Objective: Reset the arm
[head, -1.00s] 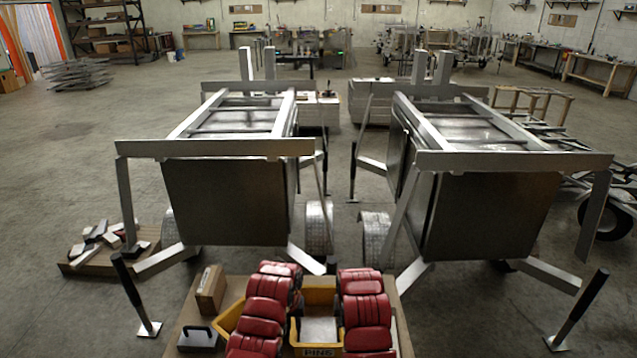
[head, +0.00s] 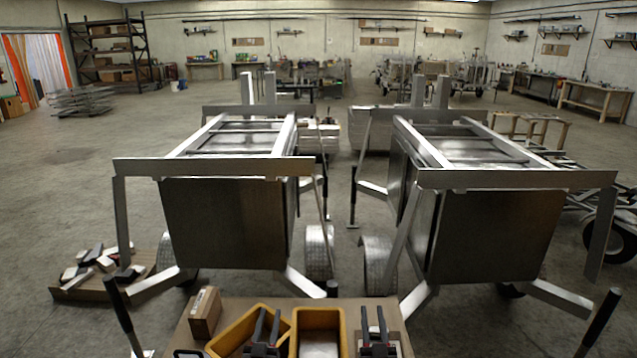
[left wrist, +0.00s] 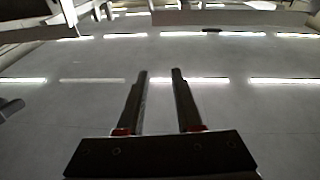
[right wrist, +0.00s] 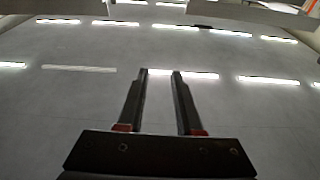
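My left gripper (head: 268,318) shows at the bottom of the head view, its two dark fingers pointing up in front of the yellow bins. My right gripper (head: 372,315) is to its right in the same pose. In the left wrist view the fingers (left wrist: 160,72) stand apart with nothing between them. In the right wrist view the fingers (right wrist: 161,74) are also apart and empty. Both wrist views look toward the ceiling with its light strips.
A wooden table with a yellow bin (head: 318,314), a tilted yellow bin (head: 228,336) and a brown box (head: 205,312) is close in front. Two aluminium trailers, left (head: 225,225) and right (head: 490,235), stand beyond it. A pallet (head: 85,290) with loose pieces lies at left.

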